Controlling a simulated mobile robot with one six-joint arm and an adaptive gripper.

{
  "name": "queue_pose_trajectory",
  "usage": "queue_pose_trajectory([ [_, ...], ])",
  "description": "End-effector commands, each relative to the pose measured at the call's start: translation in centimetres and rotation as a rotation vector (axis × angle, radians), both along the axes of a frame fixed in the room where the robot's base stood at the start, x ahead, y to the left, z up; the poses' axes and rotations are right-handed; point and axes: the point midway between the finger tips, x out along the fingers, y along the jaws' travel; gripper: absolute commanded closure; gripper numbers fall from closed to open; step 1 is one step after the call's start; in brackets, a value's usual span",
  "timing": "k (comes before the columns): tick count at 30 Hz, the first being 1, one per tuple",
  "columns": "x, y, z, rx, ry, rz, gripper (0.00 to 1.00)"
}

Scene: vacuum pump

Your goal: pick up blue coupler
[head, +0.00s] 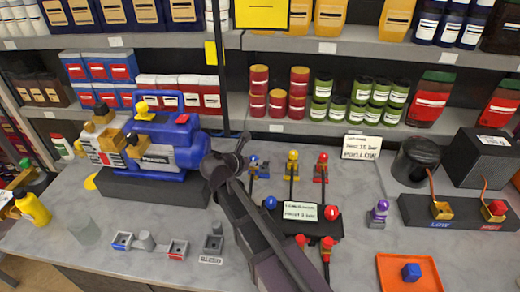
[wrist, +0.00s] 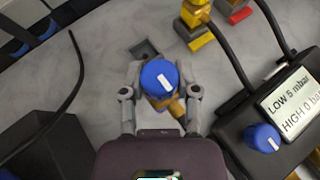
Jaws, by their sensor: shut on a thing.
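The blue coupler (wrist: 160,77) has a round blue cap with a white mark and a brass-coloured body below it. My gripper (wrist: 161,92) is shut on it, with one finger on each side, in the wrist view. A dark square holder (wrist: 146,50) shows just beyond the coupler; I cannot tell whether the coupler is clear of it. In the head view my gripper (head: 238,160) is over the counter right of the blue pump, and the coupler is mostly hidden there, with a bit of blue (head: 253,160) beside the fingers.
A yellow coupler (head: 292,158) and a red coupler (head: 321,160) stand to the right. The black manifold (head: 315,222) with blue and red knobs and hoses is close by. The blue vacuum pump (head: 180,145) stands left. An orange tray (head: 388,286) lies front right.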

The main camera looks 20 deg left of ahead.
Motion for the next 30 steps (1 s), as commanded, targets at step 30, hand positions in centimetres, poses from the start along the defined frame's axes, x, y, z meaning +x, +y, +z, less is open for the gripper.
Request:
queue_pose_trajectory([
  [30,-6.6,0.1,0.7,0.0,-0.001,0.0,1.0],
])
